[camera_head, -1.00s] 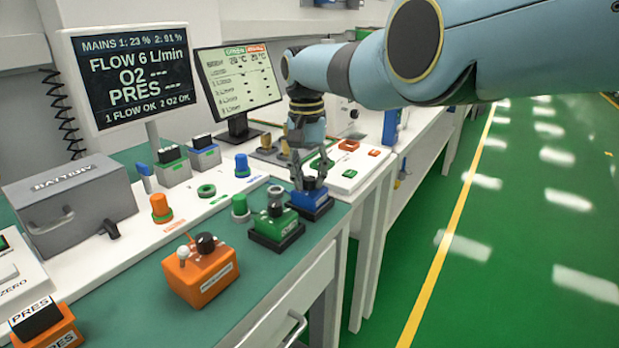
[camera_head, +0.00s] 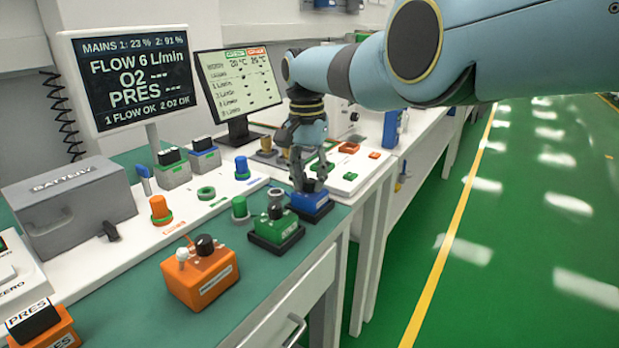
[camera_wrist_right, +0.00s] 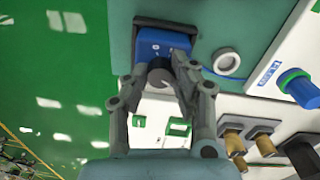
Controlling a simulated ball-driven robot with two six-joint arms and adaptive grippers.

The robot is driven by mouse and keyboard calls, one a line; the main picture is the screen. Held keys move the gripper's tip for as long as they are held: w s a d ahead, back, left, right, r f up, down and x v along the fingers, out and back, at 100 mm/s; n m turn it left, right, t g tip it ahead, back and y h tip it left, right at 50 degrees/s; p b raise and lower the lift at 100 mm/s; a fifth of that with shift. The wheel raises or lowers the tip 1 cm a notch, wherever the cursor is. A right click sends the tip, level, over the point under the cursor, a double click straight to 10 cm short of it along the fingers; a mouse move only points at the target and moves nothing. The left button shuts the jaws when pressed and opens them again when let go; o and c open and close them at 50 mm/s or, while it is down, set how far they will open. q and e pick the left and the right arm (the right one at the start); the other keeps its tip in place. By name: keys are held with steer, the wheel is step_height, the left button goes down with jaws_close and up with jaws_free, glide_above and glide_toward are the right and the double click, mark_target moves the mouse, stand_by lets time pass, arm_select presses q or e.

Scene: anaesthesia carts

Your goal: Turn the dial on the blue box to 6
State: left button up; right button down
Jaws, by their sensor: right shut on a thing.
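The blue box (camera_head: 312,206) stands near the right edge of the green bench top, on a dark base. My right gripper (camera_head: 308,184) points down over it, its fingers shut on the dark dial. In the right wrist view the blue box (camera_wrist_right: 158,42) has white marks on its face, and the round grey dial (camera_wrist_right: 160,76) sits between the fingertips (camera_wrist_right: 164,70). I cannot read the dial's setting. The large display (camera_head: 130,78) reads FLOW 6 L/min. My left gripper is not in view.
A green box (camera_head: 277,229) stands close beside the blue one, with an orange box (camera_head: 200,277) nearer. A white panel with coloured knobs (camera_head: 242,167) lies behind. A second monitor (camera_head: 238,83) stands further back. The green floor at the right is clear.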

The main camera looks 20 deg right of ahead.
mark_target(308, 180)
steer(key=c, duration=1.1)
jaws_free()
steer(key=shift+r, duration=0.1)
step_height(308, 180, up, 12)
steer(key=shift+w+a+f, duration=0.1)
steer(key=shift+w+a, duration=0.05)
